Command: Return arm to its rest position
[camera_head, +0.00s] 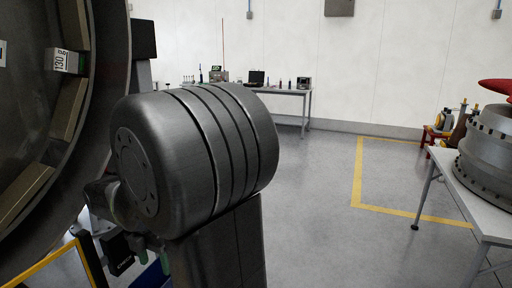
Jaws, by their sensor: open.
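My arm fills the middle of the view, with a large dark grey rounded joint in front. My gripper (152,257) shows only in part at the lower left, behind and below that joint. Two small green finger-like parts stand apart there, beside a dark box-shaped part. I see nothing held between them. Much of the gripper and wrist is hidden by the arm.
A large round engine casing (112,75) rises close at the left, with a yellow-edged frame (48,262) below it. A table (445,165) with a grey flanged engine part (490,155) stands right. A workbench (285,92) is at the back. The floor between is clear.

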